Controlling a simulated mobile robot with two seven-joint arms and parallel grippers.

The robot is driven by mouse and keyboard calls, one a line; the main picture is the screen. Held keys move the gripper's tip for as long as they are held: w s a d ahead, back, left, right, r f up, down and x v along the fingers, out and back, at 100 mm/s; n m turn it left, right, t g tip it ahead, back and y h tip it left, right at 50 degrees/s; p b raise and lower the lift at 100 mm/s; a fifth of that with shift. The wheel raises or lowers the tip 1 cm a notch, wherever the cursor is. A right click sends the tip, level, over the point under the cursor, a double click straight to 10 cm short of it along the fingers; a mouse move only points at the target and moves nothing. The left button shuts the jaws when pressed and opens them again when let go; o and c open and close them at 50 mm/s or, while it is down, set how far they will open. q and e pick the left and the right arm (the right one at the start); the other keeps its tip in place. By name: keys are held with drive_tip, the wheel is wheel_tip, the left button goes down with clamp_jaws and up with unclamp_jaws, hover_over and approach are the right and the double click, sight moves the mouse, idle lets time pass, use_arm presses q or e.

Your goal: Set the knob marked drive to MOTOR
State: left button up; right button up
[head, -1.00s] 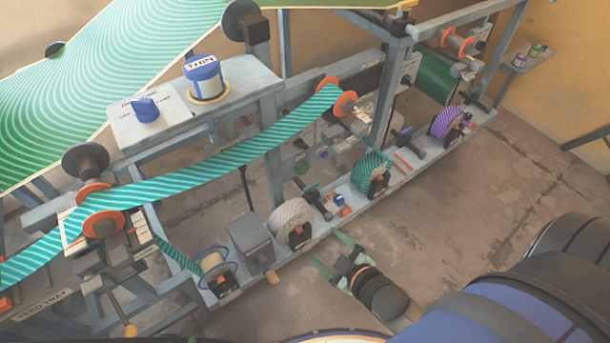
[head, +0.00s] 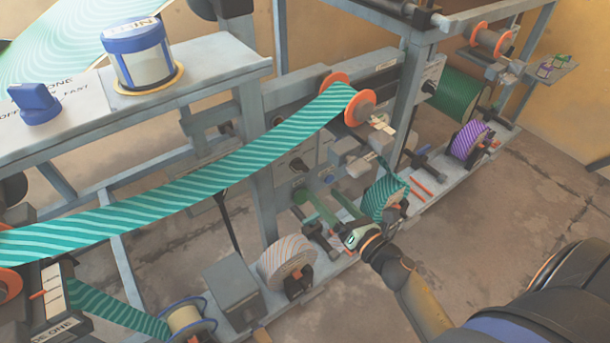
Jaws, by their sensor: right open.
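I cannot read a label saying drive or MOTOR on any knob. A large blue knob (head: 35,103) sits on a light panel at the upper left, its printing partly cut off, with FAST readable. A small dark round knob (head: 297,165) shows on the grey frame's lower panel, its marking too small to read. My right gripper (head: 319,193) reaches in from the lower right, its green fingers open and apart, in front of that panel and above the lower rail. My left gripper is not in view.
A teal striped web (head: 215,178) runs diagonally across the frame. A pale striped roll (head: 287,258), a teal roll (head: 384,194) and a purple roll (head: 468,140) stand along the lower rail. A grey box (head: 235,292) is left of the pale roll. Floor at right is clear.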

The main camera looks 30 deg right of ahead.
sight(302, 172)
drive_tip(key=w, duration=0.3)
drive_tip(key=w+a, duration=0.1)
drive_tip(key=w, duration=0.5)
drive_tip(key=shift+a, duration=0.15)
drive_tip(key=c, duration=1.4)
